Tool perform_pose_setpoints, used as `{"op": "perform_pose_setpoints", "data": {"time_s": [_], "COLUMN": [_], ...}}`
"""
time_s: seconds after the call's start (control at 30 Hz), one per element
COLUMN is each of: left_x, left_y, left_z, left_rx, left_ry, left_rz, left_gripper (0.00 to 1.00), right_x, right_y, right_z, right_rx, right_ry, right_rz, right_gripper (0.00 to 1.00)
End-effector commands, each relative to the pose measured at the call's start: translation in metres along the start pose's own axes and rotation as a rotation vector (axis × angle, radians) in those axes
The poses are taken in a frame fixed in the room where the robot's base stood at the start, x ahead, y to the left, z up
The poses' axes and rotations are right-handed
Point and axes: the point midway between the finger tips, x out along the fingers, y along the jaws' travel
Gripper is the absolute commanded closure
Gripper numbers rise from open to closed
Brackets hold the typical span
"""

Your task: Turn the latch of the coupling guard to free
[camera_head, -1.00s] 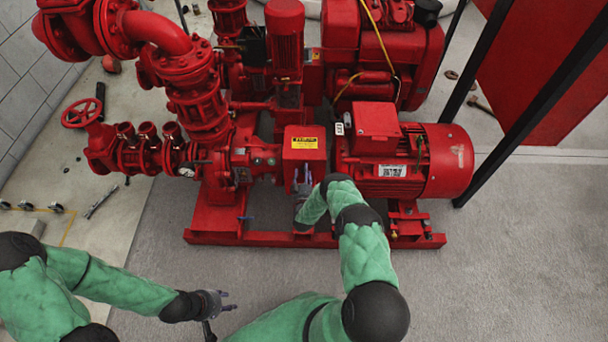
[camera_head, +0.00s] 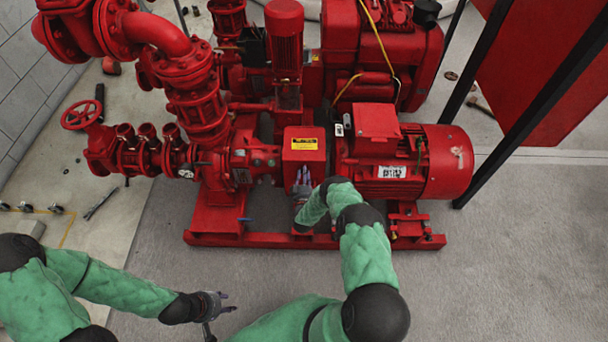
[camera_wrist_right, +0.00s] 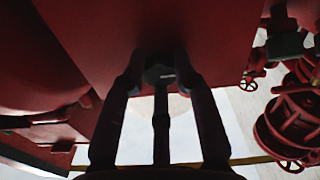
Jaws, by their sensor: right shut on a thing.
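The coupling guard (camera_head: 304,149) is a red box with a yellow label, between the pump and the red motor. My right gripper (camera_head: 303,172) is at the guard's front face. In the right wrist view my right gripper (camera_wrist_right: 158,62) is shut on a small dark round latch (camera_wrist_right: 160,74) against the guard's red face (camera_wrist_right: 110,35). The fingers hide part of the latch, and I cannot tell its turned position. My left gripper (camera_head: 226,302) is open and empty above the floor at the lower left, well apart from the guard.
The red motor (camera_head: 455,160) stands right of the guard, and the pump's pipes and valves (camera_head: 195,95) stand left. The red base frame (camera_head: 270,239) runs below them. Black posts (camera_head: 535,100) rise at the right. The grey floor in front is clear.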

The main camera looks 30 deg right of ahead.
Motion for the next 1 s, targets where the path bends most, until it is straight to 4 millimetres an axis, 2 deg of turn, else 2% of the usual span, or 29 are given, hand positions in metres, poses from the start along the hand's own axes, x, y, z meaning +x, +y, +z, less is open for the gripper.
{"op": "perform_pose_setpoints", "data": {"time_s": [0.3,0.33,0.4,0.77,0.87,1.0], "left_x": [0.000,0.000,0.000,0.000,0.000,0.000], "left_y": [0.000,0.000,0.000,0.000,0.000,0.000], "left_z": [0.000,0.000,0.000,0.000,0.000,0.000], "left_rx": [0.000,0.000,0.000,0.000,0.000,0.000], "left_ry": [0.000,0.000,0.000,0.000,0.000,0.000], "left_rz": [0.000,0.000,0.000,0.000,0.000,0.000], "left_gripper": [0.60,0.60,0.60,0.60,0.60,0.60], "right_x": [0.002,0.002,0.002,0.000,-0.007,-0.027], "right_y": [-0.001,-0.001,-0.001,-0.001,-0.001,-0.001], "right_z": [-0.005,-0.005,-0.005,-0.002,-0.001,-0.001], "right_rx": [-0.019,-0.019,-0.019,-0.018,-0.018,-0.018], "right_ry": [0.011,0.011,0.011,0.004,0.002,0.002], "right_rz": [-0.001,-0.002,-0.001,-0.001,-0.003,-0.003], "right_gripper": [1.00,0.68,0.48,0.47,0.47,0.47]}}
